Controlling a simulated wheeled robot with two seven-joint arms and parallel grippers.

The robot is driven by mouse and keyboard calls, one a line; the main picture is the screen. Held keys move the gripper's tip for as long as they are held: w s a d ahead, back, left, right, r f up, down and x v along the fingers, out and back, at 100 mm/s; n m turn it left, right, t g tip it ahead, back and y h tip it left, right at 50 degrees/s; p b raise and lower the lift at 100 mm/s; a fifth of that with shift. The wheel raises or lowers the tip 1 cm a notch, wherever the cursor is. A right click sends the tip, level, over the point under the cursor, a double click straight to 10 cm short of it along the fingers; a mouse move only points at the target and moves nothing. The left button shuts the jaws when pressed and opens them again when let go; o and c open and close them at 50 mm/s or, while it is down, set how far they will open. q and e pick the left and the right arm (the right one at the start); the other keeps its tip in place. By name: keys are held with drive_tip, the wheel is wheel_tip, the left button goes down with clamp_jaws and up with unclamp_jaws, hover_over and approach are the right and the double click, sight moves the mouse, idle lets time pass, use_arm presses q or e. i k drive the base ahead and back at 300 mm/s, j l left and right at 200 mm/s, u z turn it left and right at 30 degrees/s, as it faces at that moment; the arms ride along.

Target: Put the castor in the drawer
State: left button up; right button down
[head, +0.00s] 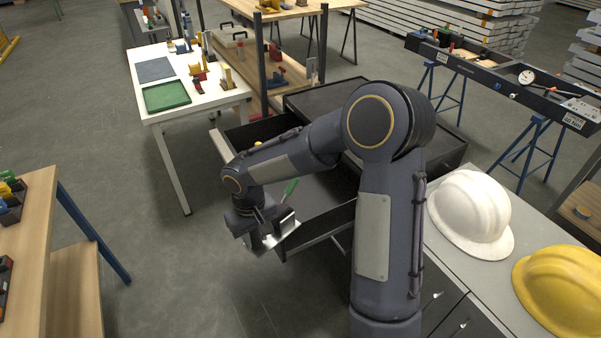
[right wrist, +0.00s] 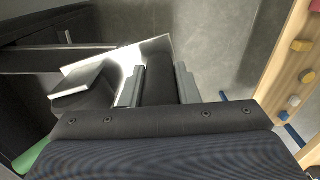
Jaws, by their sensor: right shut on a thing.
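My right gripper (head: 262,238) is shut on the castor (head: 285,233), a dark body with bright, bent metal plates. In the right wrist view, the dark part of the castor (right wrist: 160,76) is between the two fingers, and its bright metal shows to their left. Part of it is hidden by the gripper. The drawer (head: 318,189) is pulled out of a dark cabinet, open at the top. The gripper and castor are at the drawer's near front corner; I cannot tell whether they touch it. My left gripper is not in view.
A green-handled tool (head: 290,188) lies in the drawer. A white helmet (head: 470,212) and a yellow helmet (head: 560,290) rest on a grey worktop at right. A white table (head: 205,108) with a green tray stands behind. Open floor lies left of the drawer.

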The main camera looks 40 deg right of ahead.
sight(292, 205)
drive_tip(key=i, duration=2.4)
drive_tip(key=i+j+z, duration=0.1)
drive_tip(key=i, duration=0.55)
drive_tip(key=i+j+z, duration=0.15)
drive_tip(key=i, duration=0.5)
drive_tip(key=z, duration=3.1)
